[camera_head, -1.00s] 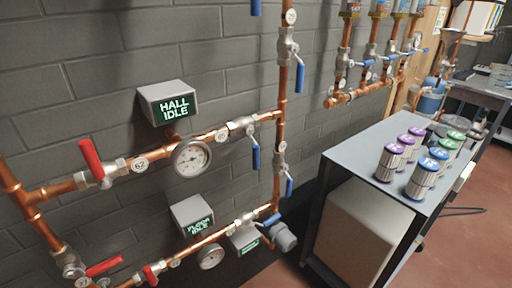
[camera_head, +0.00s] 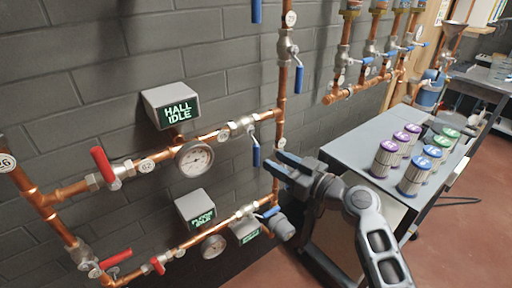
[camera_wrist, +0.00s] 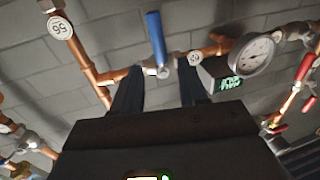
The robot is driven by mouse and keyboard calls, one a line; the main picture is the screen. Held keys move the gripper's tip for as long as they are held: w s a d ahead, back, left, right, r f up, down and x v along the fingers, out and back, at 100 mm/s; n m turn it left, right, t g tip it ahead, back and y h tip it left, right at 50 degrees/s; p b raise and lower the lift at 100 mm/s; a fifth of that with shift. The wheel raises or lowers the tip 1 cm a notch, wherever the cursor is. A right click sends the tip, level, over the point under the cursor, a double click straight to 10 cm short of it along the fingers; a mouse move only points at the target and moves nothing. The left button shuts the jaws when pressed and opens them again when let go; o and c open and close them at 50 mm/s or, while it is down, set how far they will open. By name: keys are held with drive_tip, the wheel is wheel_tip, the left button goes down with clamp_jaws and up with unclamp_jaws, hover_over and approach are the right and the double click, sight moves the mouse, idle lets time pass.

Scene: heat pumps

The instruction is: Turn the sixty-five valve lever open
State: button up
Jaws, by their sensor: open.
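A round tag (camera_head: 281,143) sits on the vertical copper pipe below the upper branch. In the wrist view, which is upside down, this tag (camera_wrist: 60,25) appears to read 65. Its valve (camera_wrist: 47,5) is cut off at the top left edge there. In the head view my gripper covers its blue lever. My gripper (camera_head: 285,165) is open and empty in front of that pipe. It also shows in the wrist view (camera_wrist: 157,75), its two fingers apart. A different blue lever (camera_wrist: 156,38), on the horizontal branch, appears between and beyond the fingertips.
That neighbouring blue lever (camera_head: 255,150) hangs down close left of my gripper. A gauge (camera_head: 195,158) and HALL IDLE display (camera_head: 171,106) are further left. A red lever (camera_head: 103,164) is at far left. A grey cart (camera_head: 345,152) bearing several canisters stands right, beside my arm.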

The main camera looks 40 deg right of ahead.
sight(256, 166)
drive_tip(key=shift+w+a+p, duration=0.2)
drive_tip(key=shift+w+p, duration=0.2)
drive_tip(key=shift+w, duration=0.9)
drive_tip(key=shift+w+a+p, duration=0.25)
drive_tip(key=shift+w+p, duration=0.1)
drive_tip(key=shift+w, duration=0.9)
drive_tip(key=shift+w+a+p, duration=0.2)
drive_tip(key=shift+w+p, duration=0.2)
drive_tip(key=shift+w, duration=0.9)
drive_tip(key=shift+c, duration=0.4)
clamp_jaws()
